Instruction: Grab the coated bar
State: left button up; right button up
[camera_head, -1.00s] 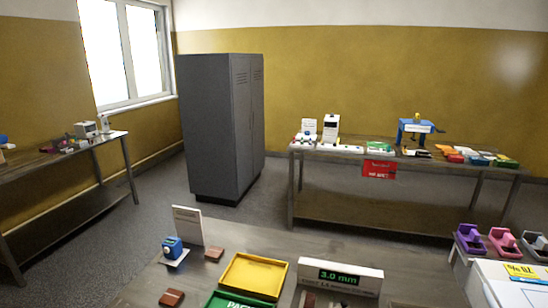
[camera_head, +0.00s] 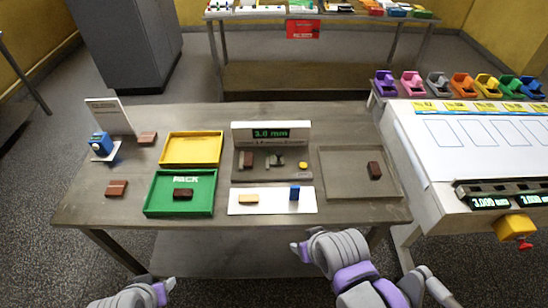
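Several bars lie on the table, and I cannot tell which one the task means. A dark brown bar (camera_head: 183,194) lies in the green tray marked PACK (camera_head: 152,208). Another dark bar (camera_head: 375,170) lies in the grey tray (camera_head: 360,190) at the right. A brown bar (camera_head: 248,160) sits on the gauge with the 3.0 mm display (camera_head: 270,135). Two reddish-brown bars (camera_head: 116,189) lie at the left, and a tan bar (camera_head: 248,199) lies on a white mat (camera_head: 272,208). My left gripper (camera_head: 165,289) and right gripper (camera_head: 298,249) are in front of the table, away from the bars.
A yellow tray (camera_head: 190,149) stands behind the green one. A small blue device (camera_head: 101,143) and a white card (camera_head: 108,116) stand at the back left. A blue piece (camera_head: 295,192) stands on the mat. A white-topped conveyor-like machine (camera_head: 475,135) with colored units flanks the table's right side.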

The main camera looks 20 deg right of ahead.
aim_at(248, 163)
jog(key=i+j, duration=0.5)
jog(key=i+j+z, duration=0.1)
jog(key=i+j, duration=0.4)
jog(key=j, duration=0.2)
jog(key=i+j+z, duration=0.1)
jog(key=z, duration=1)
